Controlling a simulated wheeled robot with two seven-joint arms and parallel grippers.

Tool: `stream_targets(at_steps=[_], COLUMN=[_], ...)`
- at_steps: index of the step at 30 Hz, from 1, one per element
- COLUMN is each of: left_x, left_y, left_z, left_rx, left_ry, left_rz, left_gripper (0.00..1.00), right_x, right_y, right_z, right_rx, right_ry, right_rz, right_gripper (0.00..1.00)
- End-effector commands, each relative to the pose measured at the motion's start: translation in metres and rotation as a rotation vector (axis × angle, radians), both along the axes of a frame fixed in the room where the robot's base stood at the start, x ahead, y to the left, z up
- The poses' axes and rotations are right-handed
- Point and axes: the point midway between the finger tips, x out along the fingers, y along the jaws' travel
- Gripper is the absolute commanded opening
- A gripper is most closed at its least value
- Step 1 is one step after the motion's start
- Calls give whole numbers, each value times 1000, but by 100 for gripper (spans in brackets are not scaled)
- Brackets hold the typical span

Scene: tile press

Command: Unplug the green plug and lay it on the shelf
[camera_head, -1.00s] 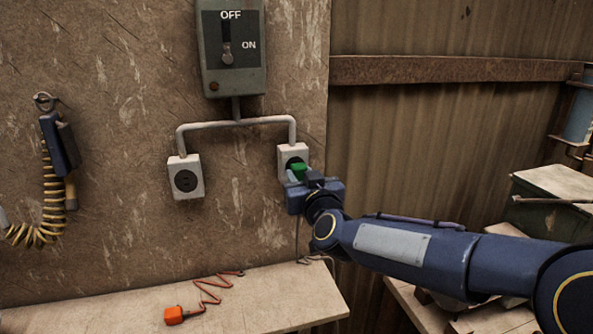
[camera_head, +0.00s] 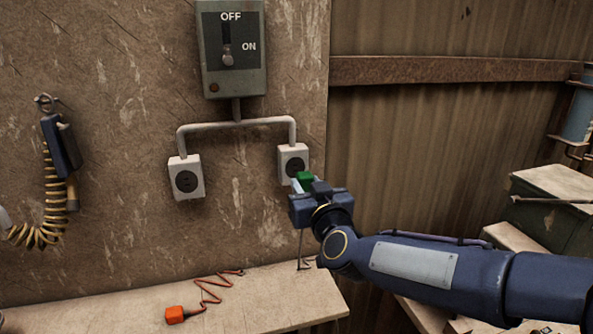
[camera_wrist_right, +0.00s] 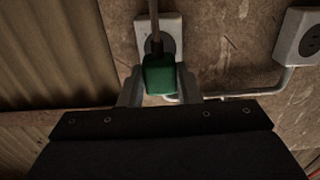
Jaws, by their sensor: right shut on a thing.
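The green plug (camera_head: 304,178) is held between the fingertips of my right gripper (camera_head: 305,186), which is shut on it. The plug is in front of and just below the right socket (camera_head: 293,158), whose face now shows bare. In the right wrist view the plug (camera_wrist_right: 159,76) sits between both fingers, its cord running up across the socket (camera_wrist_right: 172,28). The pale wooden shelf (camera_head: 120,315) lies below, along the foot of the wall. The plug is well above it. My left gripper is not in view.
The left socket (camera_head: 186,180) is empty. An orange plug (camera_head: 175,314) with a zigzag cord lies on the shelf; bare shelf is right of it. A switch box (camera_head: 232,75) is above, its lever low. A handset (camera_head: 62,145) with a coiled yellow cord hangs at left.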

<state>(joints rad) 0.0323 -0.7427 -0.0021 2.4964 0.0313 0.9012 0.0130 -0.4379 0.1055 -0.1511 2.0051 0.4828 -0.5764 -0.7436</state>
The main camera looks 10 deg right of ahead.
Motion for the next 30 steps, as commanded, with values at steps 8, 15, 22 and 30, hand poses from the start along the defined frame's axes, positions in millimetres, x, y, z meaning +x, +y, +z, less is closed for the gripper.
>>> stream_targets(at_steps=[8, 15, 22, 30], left_x=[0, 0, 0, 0], left_y=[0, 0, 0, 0], left_z=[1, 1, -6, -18], left_rx=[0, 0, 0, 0], left_ry=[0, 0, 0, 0], left_rz=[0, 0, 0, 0], left_gripper=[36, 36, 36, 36], right_x=[-5, -4, 5, 8], right_y=[0, 1, 15, 35], right_z=[0, -2, -56, -166], right_rx=[0, -1, 1, -5], right_ry=[-1, 2, 98, 294], right_rz=[1, 1, 14, 16], right_gripper=[0, 0, 0, 0])
